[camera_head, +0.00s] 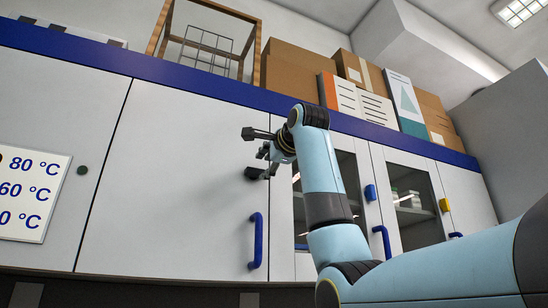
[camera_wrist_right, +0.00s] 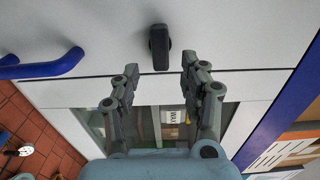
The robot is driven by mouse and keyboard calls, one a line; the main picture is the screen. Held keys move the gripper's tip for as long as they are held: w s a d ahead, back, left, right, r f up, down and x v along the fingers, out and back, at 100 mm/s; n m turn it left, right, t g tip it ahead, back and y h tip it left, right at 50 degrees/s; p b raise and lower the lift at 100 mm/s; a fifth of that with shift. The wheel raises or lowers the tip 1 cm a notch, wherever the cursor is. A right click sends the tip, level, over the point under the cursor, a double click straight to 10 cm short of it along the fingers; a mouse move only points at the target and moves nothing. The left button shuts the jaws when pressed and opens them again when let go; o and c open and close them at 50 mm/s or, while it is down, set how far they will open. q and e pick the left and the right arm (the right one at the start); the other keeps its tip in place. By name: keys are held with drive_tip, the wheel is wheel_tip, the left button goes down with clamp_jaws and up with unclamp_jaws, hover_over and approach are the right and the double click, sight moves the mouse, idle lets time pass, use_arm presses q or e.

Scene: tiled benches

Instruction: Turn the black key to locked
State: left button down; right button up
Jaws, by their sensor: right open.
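The black key (camera_wrist_right: 159,47) sits on a white cabinet door, a short dark bar that stands upright in the right wrist view. In the head view the black key (camera_head: 254,173) shows small beside my gripper, partly crowded by the fingers. My right gripper (camera_head: 260,150) is open at the door; in the wrist view its two fingers (camera_wrist_right: 158,70) point toward the key, one on either side of its line. The key lies between and just beyond the fingertips, and I see no contact. My left gripper is not in view.
A blue handle (camera_head: 256,240) is on the same door, below the key. Glass doors to the right carry a blue key (camera_head: 370,192) and a yellow key (camera_head: 445,204). A grey key or knob (camera_head: 82,170) is far left. Boxes (camera_head: 292,72) stand on top.

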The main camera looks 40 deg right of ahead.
drive_tip(key=v, duration=0.6)
drive_tip(key=shift+s, duration=0.35)
